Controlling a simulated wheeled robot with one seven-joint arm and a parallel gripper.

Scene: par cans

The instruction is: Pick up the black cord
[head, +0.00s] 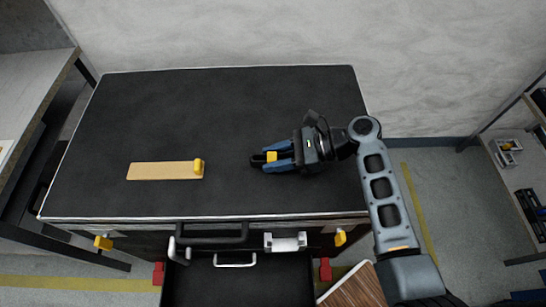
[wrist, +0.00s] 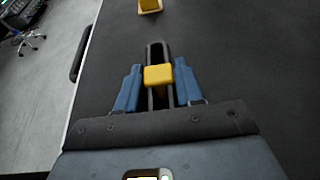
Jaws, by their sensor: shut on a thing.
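The black cord (wrist: 150,56) shows as a narrow dark loop with a yellow piece (wrist: 158,75) across it. It lies between the blue fingers of my gripper (wrist: 158,84) in the wrist view, with its rounded end beyond the fingertips. In the head view, my gripper (head: 272,159) is low over the right half of the black tabletop (head: 230,105), shut on the cord (head: 257,158), which shows as a dark tip on the left. I cannot tell whether the cord touches the tabletop. The cord's near part is hidden between the fingers.
A wooden strip (head: 160,171) with a yellow block (head: 198,168) at its right end lies left of my gripper. An open drawer (head: 235,285) juts out below the table front. The back of the tabletop is clear, with a wall (head: 230,35) behind.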

